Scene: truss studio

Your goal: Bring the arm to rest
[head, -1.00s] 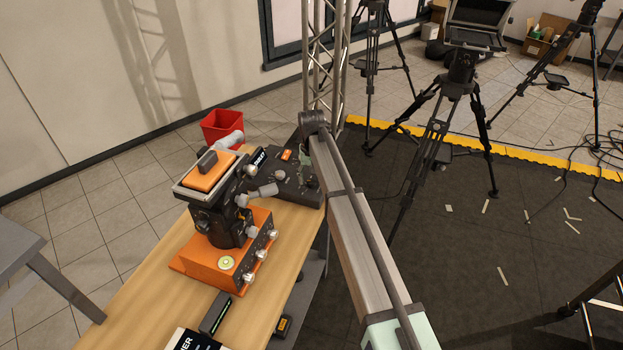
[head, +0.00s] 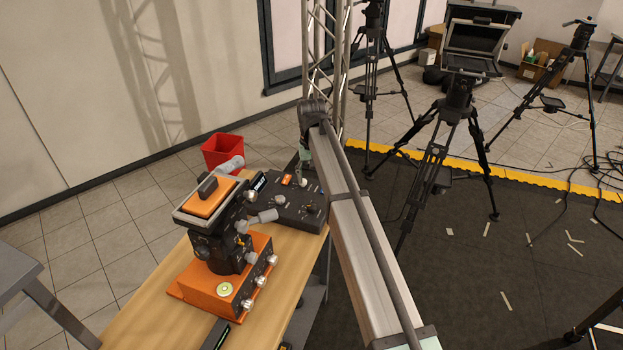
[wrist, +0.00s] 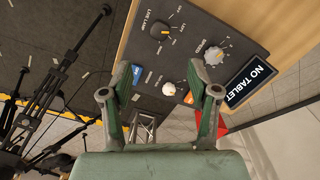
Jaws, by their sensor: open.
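My arm stretches up from the bottom of the head view, past the table's right edge. My gripper (wrist: 163,90) is open in the wrist view, its two green fingers apart with nothing held between them. Beyond the fingers is the dark control panel (wrist: 190,40), with a live-lamp knob (wrist: 160,30), a speed knob (wrist: 214,55), a white knob (wrist: 169,89) and a display (wrist: 250,82) reading "NO TABLET". The panel also shows at the table's far end in the head view (head: 283,222). My gripper is mostly hidden there, and its gap to the panel is unclear.
An orange box (head: 210,290) with a dark device (head: 215,240) on it stands on the wooden table (head: 150,290). A red bin (head: 222,150) is behind the table. A metal truss (head: 325,60) rises beyond my arm. Tripods (head: 450,120) and cables stand to the right.

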